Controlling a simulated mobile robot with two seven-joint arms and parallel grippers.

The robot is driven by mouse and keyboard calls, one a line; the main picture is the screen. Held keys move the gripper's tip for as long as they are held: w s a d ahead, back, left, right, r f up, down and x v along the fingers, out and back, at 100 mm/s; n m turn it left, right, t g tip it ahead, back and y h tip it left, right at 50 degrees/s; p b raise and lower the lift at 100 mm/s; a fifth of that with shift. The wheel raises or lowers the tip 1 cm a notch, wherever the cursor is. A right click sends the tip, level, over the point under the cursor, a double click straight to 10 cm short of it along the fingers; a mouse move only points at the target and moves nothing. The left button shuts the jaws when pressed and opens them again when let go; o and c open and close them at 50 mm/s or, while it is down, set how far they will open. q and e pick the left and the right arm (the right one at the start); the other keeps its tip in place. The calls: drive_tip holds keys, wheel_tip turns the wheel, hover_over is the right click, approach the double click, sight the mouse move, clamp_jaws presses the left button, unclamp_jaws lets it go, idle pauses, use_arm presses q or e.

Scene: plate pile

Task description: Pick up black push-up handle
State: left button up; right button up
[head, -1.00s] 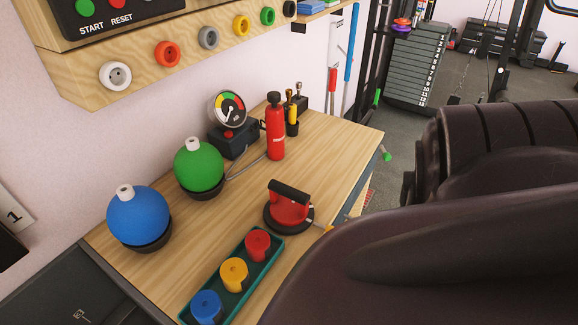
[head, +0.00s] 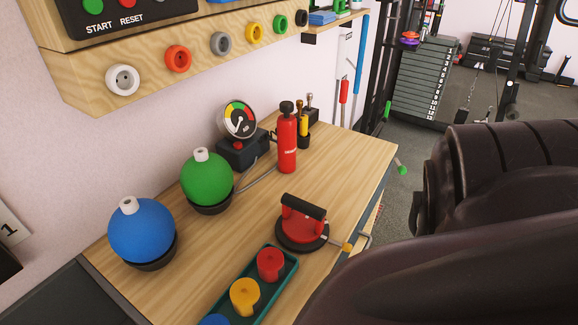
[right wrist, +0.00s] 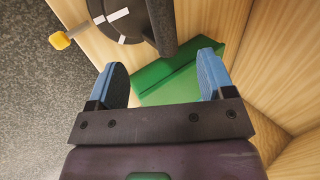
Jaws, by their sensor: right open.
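In the head view, a black bar-shaped handle (head: 304,205) sits on a red body over a round black base, upright on the wooden bench near its right edge. In the right wrist view, a dark bar (right wrist: 162,25) stands beside a black disc (right wrist: 122,20) with white marks. I cannot tell whether this bar is the same handle. My right gripper (right wrist: 160,80) is open, with blue pads on both fingers. The dark bar is ahead of the gap between them, with nothing held. My right gripper is hidden in the head view, and my left gripper is not in view.
The wooden bench (head: 262,222) carries a teal tray (head: 291,272) with coloured cups, blue and green balls, a gauge and a red bottle (head: 287,140). A yellow knob (head: 347,247) sticks out at its edge. A green surface (right wrist: 185,80) lies beyond my right fingers.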

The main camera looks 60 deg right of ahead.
drive_tip(key=b+x, duration=0.1)
drive_tip(key=x, duration=0.1)
drive_tip(key=b+x, duration=0.2)
drive_tip(key=x, duration=0.1)
drive_tip(key=shift+s+f, duration=0.2)
drive_tip(key=shift+f, duration=0.3)
drive_tip(key=shift+w+f+b, duration=0.45)
drive_tip(key=shift+b, duration=0.25)
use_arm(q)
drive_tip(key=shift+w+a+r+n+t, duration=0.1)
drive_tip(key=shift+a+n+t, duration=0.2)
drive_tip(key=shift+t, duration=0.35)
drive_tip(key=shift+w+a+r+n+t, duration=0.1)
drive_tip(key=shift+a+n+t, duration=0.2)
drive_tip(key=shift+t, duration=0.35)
use_arm(e)
drive_tip(key=shift+w+f, duration=0.1)
drive_tip(key=shift+w, duration=0.3)
clamp_jaws()
